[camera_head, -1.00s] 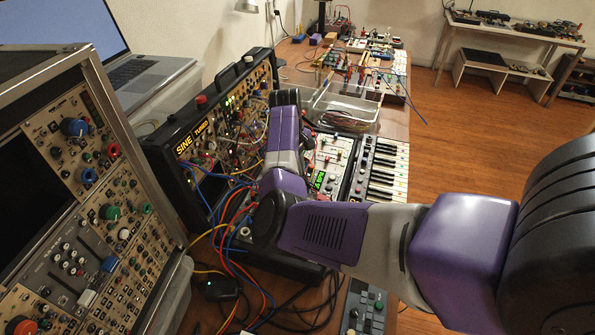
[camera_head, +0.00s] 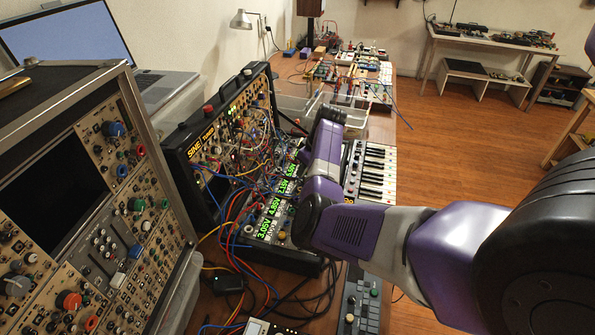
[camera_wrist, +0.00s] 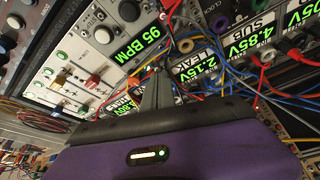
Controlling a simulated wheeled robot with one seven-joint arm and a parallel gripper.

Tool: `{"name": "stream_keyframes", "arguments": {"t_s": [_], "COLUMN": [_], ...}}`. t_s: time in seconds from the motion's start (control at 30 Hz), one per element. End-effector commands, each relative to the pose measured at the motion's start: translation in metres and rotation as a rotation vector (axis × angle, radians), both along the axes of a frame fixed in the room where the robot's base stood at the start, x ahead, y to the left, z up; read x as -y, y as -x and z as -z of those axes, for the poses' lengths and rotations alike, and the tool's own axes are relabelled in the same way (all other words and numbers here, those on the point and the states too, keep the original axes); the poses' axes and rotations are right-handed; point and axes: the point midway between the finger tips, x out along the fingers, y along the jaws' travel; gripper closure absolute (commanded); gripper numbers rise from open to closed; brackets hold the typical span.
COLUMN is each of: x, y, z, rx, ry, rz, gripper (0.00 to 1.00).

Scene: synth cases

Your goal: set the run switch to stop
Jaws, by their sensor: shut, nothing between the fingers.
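My gripper (camera_wrist: 157,90) is shut and empty in the wrist view. Its narrow grey fingers point up at a modular synth panel, just below a green display reading 95 BPM (camera_wrist: 147,43). In the head view my purple arm hides the gripper's fingers.
Patch cables (camera_wrist: 215,75) in several colours cross the panel close to the fingers. In the head view the black synth case (camera_head: 205,140) stands behind the green voltage displays (camera_head: 275,205). A keyboard (camera_head: 371,172) lies right of my arm. A larger rack (camera_head: 105,200) fills the left.

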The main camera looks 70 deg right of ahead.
Motion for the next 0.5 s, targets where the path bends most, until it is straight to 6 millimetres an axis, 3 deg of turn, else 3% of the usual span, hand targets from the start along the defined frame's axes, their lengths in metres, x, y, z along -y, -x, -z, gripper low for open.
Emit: {"name": "stream_keyframes", "arguments": {"t_s": [0.07,0.5], "x": [0.0003,-0.0001], "y": [0.0060,0.0023], "z": [-0.0004,-0.0073], "rx": [0.064,0.054], "ry": [-0.006,-0.004], "rz": [0.003,-0.001], "gripper": [1.00,1.00]}}
